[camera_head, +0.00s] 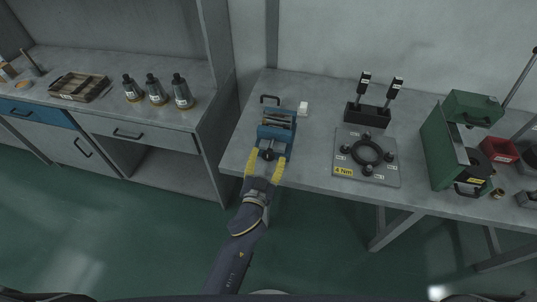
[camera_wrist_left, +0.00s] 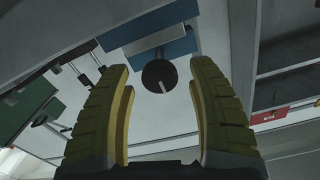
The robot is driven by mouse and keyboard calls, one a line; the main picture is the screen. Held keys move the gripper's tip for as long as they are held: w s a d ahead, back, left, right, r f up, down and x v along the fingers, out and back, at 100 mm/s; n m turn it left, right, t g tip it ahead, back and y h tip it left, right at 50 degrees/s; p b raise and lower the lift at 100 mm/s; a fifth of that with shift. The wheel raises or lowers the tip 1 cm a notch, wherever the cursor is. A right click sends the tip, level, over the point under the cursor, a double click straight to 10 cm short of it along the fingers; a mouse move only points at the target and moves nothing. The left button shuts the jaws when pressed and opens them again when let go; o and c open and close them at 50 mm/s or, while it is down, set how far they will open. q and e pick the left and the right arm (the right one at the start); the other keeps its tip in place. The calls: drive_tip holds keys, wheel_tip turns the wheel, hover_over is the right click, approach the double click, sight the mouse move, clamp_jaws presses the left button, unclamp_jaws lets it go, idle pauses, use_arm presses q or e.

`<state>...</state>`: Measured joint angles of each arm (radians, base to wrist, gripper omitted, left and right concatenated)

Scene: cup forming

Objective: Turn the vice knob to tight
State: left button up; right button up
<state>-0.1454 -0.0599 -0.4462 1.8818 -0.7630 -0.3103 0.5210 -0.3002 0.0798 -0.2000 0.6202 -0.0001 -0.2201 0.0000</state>
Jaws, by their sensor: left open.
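The blue vice (camera_head: 277,124) stands near the left end of the grey table. Its dark round knob (camera_head: 268,154) faces the table's front edge. My left gripper (camera_head: 266,157) has yellow fingers, one on each side of the knob. In the left wrist view the black knob (camera_wrist_left: 160,75) with a pale line sits between the open fingertips (camera_wrist_left: 160,72), with a gap on both sides. The blue vice body (camera_wrist_left: 160,42) is behind it. I cannot tell whether the fingertips reach as far as the knob. My right gripper is not in view.
A plate with a black ring (camera_head: 367,152) and a "4 Nm" label lies right of the vice. Behind it is a black holder (camera_head: 367,115) with two upright tools. A green machine (camera_head: 452,145) stands further right.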

use_arm(q)
drive_tip(key=shift+x, duration=0.8)
clamp_jaws()
